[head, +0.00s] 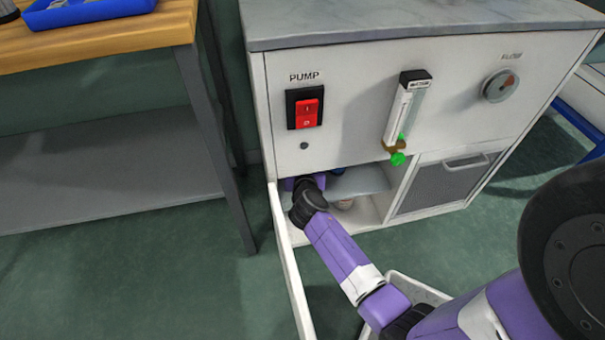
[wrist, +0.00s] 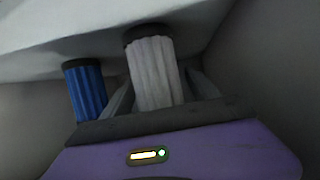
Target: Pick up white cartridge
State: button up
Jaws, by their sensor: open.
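The white cartridge (wrist: 155,75) is a ribbed cylinder with a dark cap, in the middle of the wrist view. Its capped end meets a pale panel. My gripper (wrist: 160,86) is open, with one grey finger on each side of the cartridge. I cannot tell whether either finger touches it. The cartridge's near end is hidden behind the purple gripper body. In the head view my arm reaches into the open compartment under the pump panel, and my gripper is mostly hidden there.
A blue ribbed cartridge (wrist: 85,90) with a dark cap stands close left of the white one. The compartment walls are near on both sides. In the head view, the open cabinet door (head: 290,262) stands left of my arm, and a workbench (head: 100,40) is further left.

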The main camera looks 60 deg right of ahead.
jog(key=shift+d, duration=0.1)
jog(key=c, duration=1.5)
